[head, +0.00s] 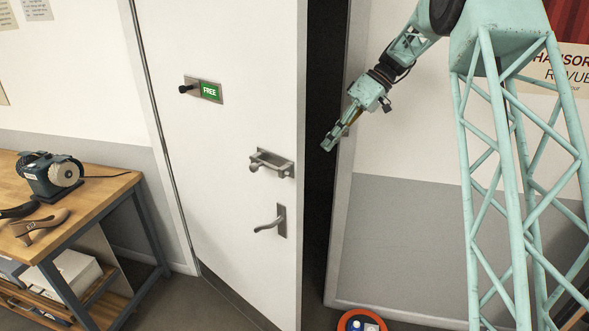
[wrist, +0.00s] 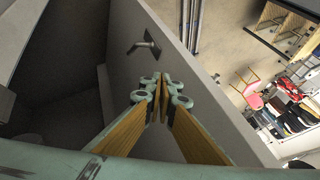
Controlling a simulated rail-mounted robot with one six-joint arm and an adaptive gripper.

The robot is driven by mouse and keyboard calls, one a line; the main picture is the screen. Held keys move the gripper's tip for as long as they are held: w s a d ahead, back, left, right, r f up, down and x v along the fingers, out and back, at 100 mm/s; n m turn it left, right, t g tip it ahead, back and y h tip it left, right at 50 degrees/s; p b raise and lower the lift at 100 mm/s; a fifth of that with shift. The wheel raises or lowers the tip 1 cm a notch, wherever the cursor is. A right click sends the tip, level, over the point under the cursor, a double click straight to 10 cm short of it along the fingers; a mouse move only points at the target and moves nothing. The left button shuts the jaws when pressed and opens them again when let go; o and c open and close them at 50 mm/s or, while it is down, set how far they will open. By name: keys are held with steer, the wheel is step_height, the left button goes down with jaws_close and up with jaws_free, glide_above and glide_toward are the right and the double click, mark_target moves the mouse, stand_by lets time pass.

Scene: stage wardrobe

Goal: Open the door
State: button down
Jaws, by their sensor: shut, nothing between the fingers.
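The white door (head: 238,140) stands ajar, with a dark gap (head: 319,120) between its right edge and the frame. Its near face carries a lever handle (head: 270,222), a metal bracket fitting (head: 270,163) above it and a green "FREE" indicator (head: 210,91) higher up. My gripper (head: 328,147) is shut and empty, in front of or in the gap, to the right of the door edge. In the wrist view, my gripper's fingertips (wrist: 163,84) are together beside a pale door face that carries another lever handle (wrist: 146,44). I cannot tell whether they touch the door.
A wooden workbench (head: 100,200) with a grinder-like machine (head: 50,175) and shoes (head: 38,226) stands at left. A round red-rimmed object (head: 361,320) lies on the floor near the frame. The wrist view shows a cluttered room with a red chair (wrist: 249,90) at right.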

mark_target(303, 171)
steer(key=shift+f, duration=0.1)
stand_by(0.4)
steer(key=s+a+f, duration=0.4)
steer(key=a+f, duration=0.3)
steer(key=a, duration=0.1)
steer(key=shift+a+f+p, duration=0.2)
steer(key=shift+f+p, duration=0.1)
steer(key=shift+f, duration=0.1)
stand_by(0.4)
steer(key=shift+s+a, duration=0.15)
steer(key=shift+s, duration=0.05)
